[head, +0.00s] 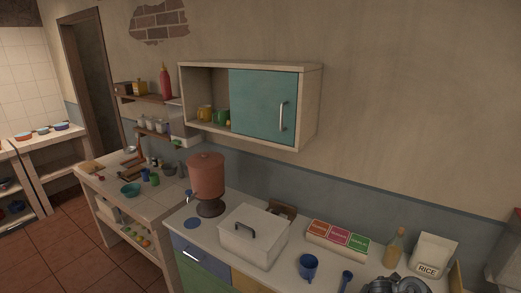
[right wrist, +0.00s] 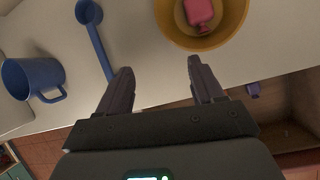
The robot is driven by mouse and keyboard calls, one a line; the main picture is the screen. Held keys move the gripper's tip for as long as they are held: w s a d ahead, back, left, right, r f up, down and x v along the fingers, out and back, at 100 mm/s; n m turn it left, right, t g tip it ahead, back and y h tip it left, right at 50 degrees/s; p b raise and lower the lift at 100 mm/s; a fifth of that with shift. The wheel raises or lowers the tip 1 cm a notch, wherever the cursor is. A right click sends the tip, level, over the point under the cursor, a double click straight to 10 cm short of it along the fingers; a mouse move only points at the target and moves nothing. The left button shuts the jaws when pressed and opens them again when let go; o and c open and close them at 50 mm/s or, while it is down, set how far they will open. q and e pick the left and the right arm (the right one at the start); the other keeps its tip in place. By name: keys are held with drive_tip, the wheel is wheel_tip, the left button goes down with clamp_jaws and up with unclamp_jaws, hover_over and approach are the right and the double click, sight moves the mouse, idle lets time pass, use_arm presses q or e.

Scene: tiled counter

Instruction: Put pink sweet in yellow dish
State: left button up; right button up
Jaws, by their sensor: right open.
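The pink sweet (right wrist: 200,12) lies inside the yellow dish (right wrist: 233,25) at the top of the right wrist view; the frame's top edge cuts off part of both. My right gripper (right wrist: 160,65) is open and empty, with its fingers apart just below the dish in that view. No finger touches the sweet. In the head view, dark parts of my right arm show at the bottom right, and I cannot make out the dish or sweet there. My left gripper is in neither view.
A blue mug (right wrist: 38,80) and a blue ladle (right wrist: 98,42) lie left of the dish. On the counter stand a white lidded box (head: 252,243), a three-colour box (head: 338,239), a bottle (head: 395,247), a rice bag (head: 431,254) and a terracotta dispenser (head: 206,177).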

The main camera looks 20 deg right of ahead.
drive_tip(key=s+a+r+m+y+p, duration=0.1)
drive_tip(key=s+a+m+p, duration=0.35)
drive_tip(key=a, duration=0.65)
drive_tip(key=s+a+r+m+y+p, duration=0.15)
drive_tip(key=s+a+m, duration=0.45)
drive_tip(key=a, duration=0.6)
drive_tip(key=s+a+r+m+p, duration=0.1)
drive_tip(key=s+a+r+m, duration=0.2)
drive_tip(key=s+r+m, duration=0.2)
drive_tip(key=s+a+r+m+y+p, duration=0.1)
drive_tip(key=s+a+r+m, duration=0.3)
drive_tip(key=s, duration=0.6)
wheel_tip(320, 180, up, 2)
drive_tip(key=shift+s+r+m+p, duration=0.15)
drive_tip(key=shift+r+m+p, duration=0.2)
drive_tip(key=shift+m, duration=0.7)
drive_tip(key=shift+f, duration=0.1)
